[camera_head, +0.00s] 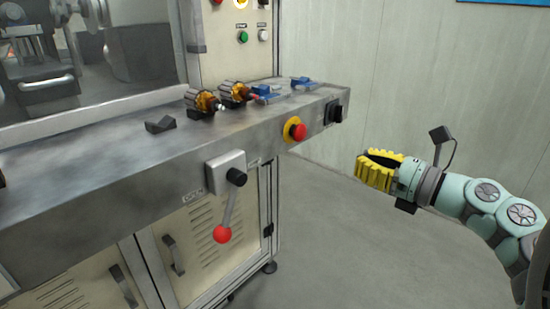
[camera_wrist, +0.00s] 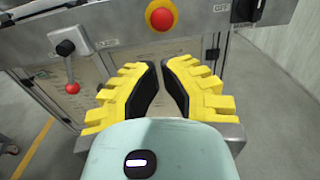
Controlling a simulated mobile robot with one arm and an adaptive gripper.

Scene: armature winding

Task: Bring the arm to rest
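My gripper (camera_head: 378,170) has yellow fingers with dark inner pads and hangs in free air to the right of the machine, clear of its front. In the wrist view my gripper (camera_wrist: 168,88) shows its two fingers apart at the tips with a narrow gap between them, and nothing is held there. My arm reaches in from the lower right in the head view.
The machine's metal ledge (camera_head: 90,170) carries two copper-wound armatures (camera_head: 203,101) (camera_head: 234,91), blue fixtures (camera_head: 268,93) and a dark block (camera_head: 160,125). A red emergency button (camera_head: 298,131) and a red-knobbed lever (camera_head: 222,233) stick out in front. The floor (camera_head: 350,260) is clear.

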